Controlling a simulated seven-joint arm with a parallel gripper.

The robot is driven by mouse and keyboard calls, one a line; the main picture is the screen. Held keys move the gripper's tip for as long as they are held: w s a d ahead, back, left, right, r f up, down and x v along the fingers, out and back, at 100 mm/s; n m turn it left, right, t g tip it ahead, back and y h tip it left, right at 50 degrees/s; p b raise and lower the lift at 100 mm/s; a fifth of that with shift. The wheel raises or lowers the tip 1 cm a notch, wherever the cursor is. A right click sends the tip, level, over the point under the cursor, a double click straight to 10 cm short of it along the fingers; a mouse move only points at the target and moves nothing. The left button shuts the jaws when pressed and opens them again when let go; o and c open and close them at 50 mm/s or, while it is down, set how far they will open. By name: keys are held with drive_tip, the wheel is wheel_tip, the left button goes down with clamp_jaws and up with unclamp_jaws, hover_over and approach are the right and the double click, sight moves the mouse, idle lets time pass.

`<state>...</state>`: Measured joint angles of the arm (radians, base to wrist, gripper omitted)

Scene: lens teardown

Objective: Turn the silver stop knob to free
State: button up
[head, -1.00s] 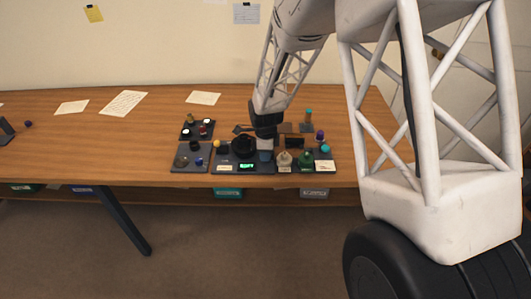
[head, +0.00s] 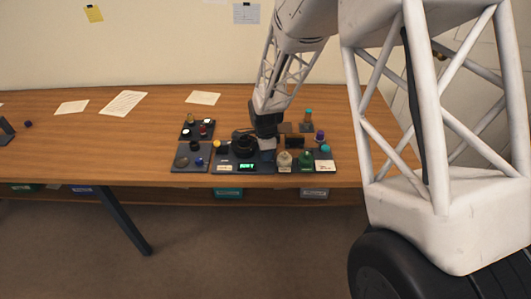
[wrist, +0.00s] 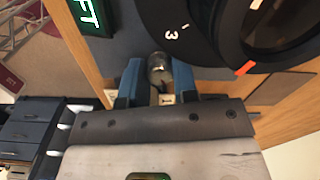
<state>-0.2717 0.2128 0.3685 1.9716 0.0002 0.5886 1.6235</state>
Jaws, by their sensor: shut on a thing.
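The silver stop knob (wrist: 158,68) is a small round metal cylinder beside a large black lens ring (wrist: 190,30) in the wrist view. My gripper (wrist: 157,82) has its two blue fingers on either side of the knob and is shut on it. In the head view my gripper (head: 266,150) is low over the dark tool mat, at the right of the black lens (head: 243,138). The knob is hidden there. The ring carries a white "3" and an orange-red mark (wrist: 244,68). A small pale label shows partly between the fingers.
A lit green display (head: 247,166) stands left of my gripper; it also shows in the wrist view (wrist: 90,12). A clear jar (head: 284,161) and a green bottle (head: 305,158) stand close on the right. The table's left part is mostly clear, with papers.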

drive_tip(key=o, duration=0.9)
drive_tip(key=shift+m, duration=0.5)
drive_tip(key=shift+m, duration=1.2)
wheel_tip(320, 180, up, 8)
drive_tip(key=shift+f, duration=0.1)
drive_tip(key=shift+s+d+r+n+t+y, duration=0.35)
drive_tip(key=shift+s+d+r+n, duration=1.3)
drive_tip(key=shift+s+r, duration=1.05)
drive_tip(key=shift+s+d+r+n+t+y, duration=0.2)
drive_tip(key=shift+s+d+r+n+y, duration=0.25)
drive_tip(key=shift+s+d+r+n, duration=1.4)
drive_tip(key=shift+s+d+r+n+t+y, duration=0.35)
drive_tip(key=shift+s+d+r+n, duration=0.55)
drive_tip(key=shift+s+d+r, duration=1.95)
